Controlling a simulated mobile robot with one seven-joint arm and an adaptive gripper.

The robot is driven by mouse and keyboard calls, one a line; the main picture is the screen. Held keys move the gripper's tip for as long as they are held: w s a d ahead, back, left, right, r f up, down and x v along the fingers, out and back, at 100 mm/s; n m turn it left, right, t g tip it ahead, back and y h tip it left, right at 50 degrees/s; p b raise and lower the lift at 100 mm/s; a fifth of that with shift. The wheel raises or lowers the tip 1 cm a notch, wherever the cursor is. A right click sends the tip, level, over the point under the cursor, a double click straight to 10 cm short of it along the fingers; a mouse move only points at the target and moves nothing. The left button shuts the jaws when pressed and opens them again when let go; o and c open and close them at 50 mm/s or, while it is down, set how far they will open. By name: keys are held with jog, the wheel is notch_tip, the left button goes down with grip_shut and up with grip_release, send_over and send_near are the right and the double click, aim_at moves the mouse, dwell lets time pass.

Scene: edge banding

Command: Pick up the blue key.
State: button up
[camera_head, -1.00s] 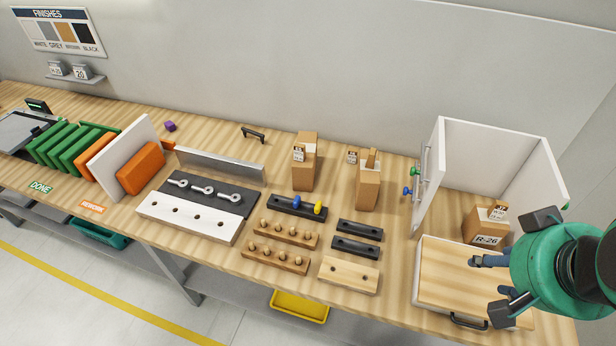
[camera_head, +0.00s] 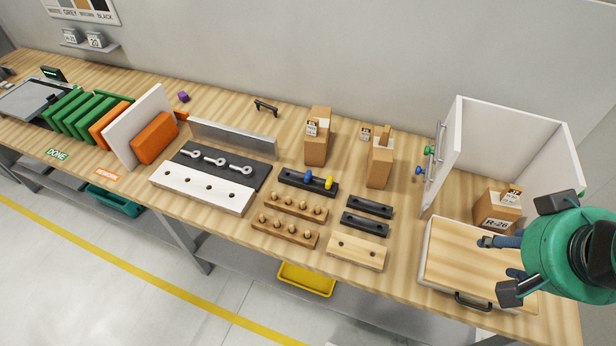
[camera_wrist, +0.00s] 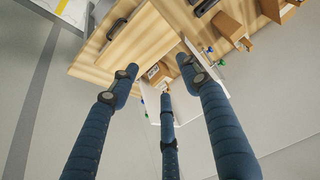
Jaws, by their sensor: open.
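A small blue piece (camera_head: 308,176), which may be the blue key, sits upright in a black holder (camera_head: 291,186) beside a yellow piece (camera_head: 328,183). Another blue knob-like piece (camera_head: 420,171) is on the door side of the white cabinet, just below a green one (camera_head: 429,150). I cannot tell for sure which of the two is the key. My gripper (camera_head: 508,250) is open and empty, above the pale wood drawer box at the right, well away from both. Its spread fingers also show in the wrist view (camera_wrist: 162,85).
The white cabinet (camera_head: 510,130) stands open at the right, with a cardboard box (camera_head: 497,210) inside. Cardboard boxes (camera_head: 317,140) (camera_head: 380,162), black blocks (camera_head: 366,222) and wooden peg blocks (camera_head: 285,231) stand on the bench. Green and orange panels are at the left.

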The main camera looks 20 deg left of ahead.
jog(key=shift+w, duration=0.1)
jog(key=w+a+r+g+p, duration=0.1)
jog(key=w+a+r, duration=0.1)
jog(key=w+a, duration=0.7)
jog(key=g+p, duration=0.3)
jog(key=g, duration=0.2)
send_over(310, 175)
notch_tip(310, 175, down, 23)
jog(key=shift+w+a, duration=0.1)
jog(key=shift+f+b, duration=0.6)
jog(key=shift+f, duration=3.65)
